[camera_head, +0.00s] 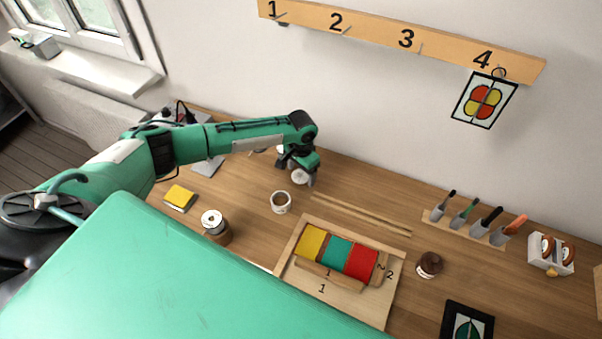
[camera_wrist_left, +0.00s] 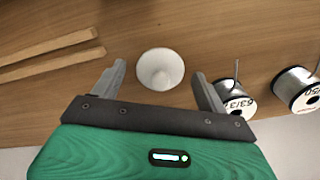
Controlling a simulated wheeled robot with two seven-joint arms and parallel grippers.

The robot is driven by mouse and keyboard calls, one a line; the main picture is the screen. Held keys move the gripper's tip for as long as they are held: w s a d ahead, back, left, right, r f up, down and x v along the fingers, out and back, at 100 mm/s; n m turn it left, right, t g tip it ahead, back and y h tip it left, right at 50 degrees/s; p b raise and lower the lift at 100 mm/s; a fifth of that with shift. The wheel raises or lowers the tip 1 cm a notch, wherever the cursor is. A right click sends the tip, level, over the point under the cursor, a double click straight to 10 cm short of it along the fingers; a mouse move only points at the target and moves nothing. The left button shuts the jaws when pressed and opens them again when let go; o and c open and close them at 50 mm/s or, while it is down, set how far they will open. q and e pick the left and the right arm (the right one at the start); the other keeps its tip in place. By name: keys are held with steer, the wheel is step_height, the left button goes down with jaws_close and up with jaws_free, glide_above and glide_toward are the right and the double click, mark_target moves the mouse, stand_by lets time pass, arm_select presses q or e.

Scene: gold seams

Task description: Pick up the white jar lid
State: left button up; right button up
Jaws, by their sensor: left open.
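The lid seems apart from both fingers. In the head view the lid (camera_head: 300,177) shows as a small white disc under my left gripper (camera_head: 298,174), partly hidden by it. A small white jar (camera_head: 281,204) with a brown inside stands open nearer to me. My right gripper is not in view.
Wire spools (camera_wrist_left: 294,90) stand close to the right finger in the wrist view. Thin wooden strips (camera_head: 360,215) lie right of the gripper in the head view. A wooden tray (camera_head: 378,305) holds yellow, green and red blocks. A dark-lidded jar (camera_head: 428,265) stands farther right.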

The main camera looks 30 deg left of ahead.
arm_select(q)
steer(key=c, duration=1.2)
steer(key=shift+o, duration=0.2)
